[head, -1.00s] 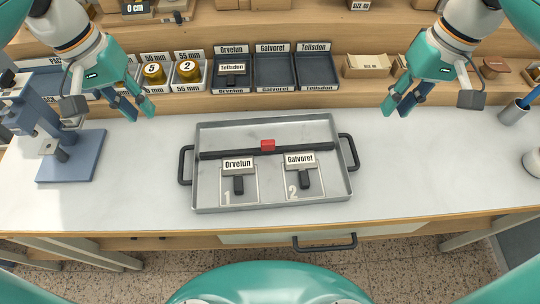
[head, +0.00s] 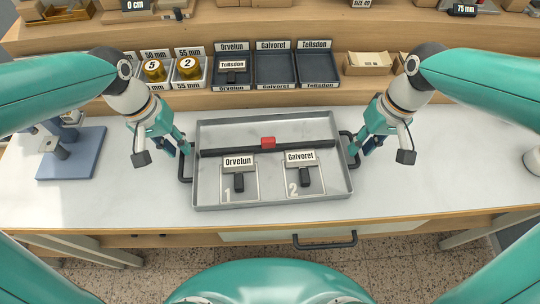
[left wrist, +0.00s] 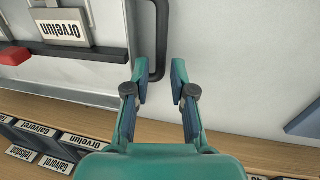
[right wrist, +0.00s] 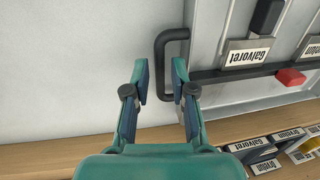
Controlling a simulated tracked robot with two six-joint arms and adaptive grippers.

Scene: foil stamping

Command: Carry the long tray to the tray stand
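The long tray (head: 215,202) is a grey metal tray with a black handle at each end, lying flat on the white bench. It holds two stamps, labelled Orvelun (head: 238,172) and Galvoret (head: 301,169), on spots marked 1 and 2. A black bar with a red block (head: 268,143) crosses it. My left gripper (head: 185,148) is open at the left handle (left wrist: 162,40); in the left wrist view the handle's end lies between or just beyond the fingertips. My right gripper (head: 352,150) is open at the right handle (right wrist: 162,62), likewise close to its fingertips. I cannot identify the tray stand.
A blue press (head: 72,155) stands on the bench at left. Behind the tray, a wooden shelf (head: 200,98) carries labelled dark bins (head: 275,70) and gold cylinders (head: 188,67). The bench in front of and right of the tray is clear.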

